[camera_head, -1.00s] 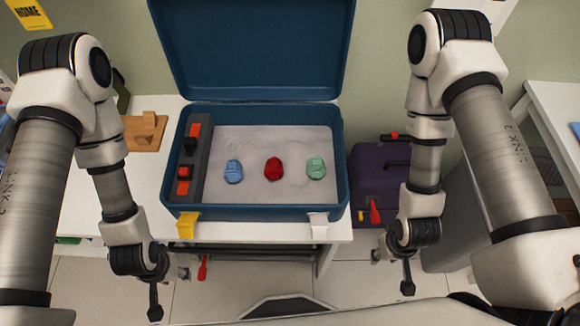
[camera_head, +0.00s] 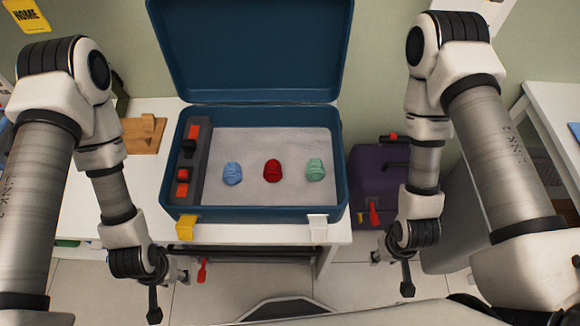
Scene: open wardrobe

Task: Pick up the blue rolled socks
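The blue rolled socks (camera_head: 232,174) are a small light-blue bundle on the pale lining of the open dark-blue suitcase (camera_head: 265,209), left of the red and green bundles. My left gripper (camera_head: 168,288) hangs low in front of the table, left of and below the suitcase. My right gripper (camera_head: 393,274) hangs low to the right of the table. Both are well apart from the socks. The fingers are small and dark, and I cannot make out whether they are open or shut.
A red bundle (camera_head: 272,171) and a green bundle (camera_head: 315,170) lie beside the socks. A dark strip with red and black parts (camera_head: 195,150) lines the suitcase's left side. The raised lid (camera_head: 250,50) stands behind. A purple case (camera_head: 372,180) is on the right.

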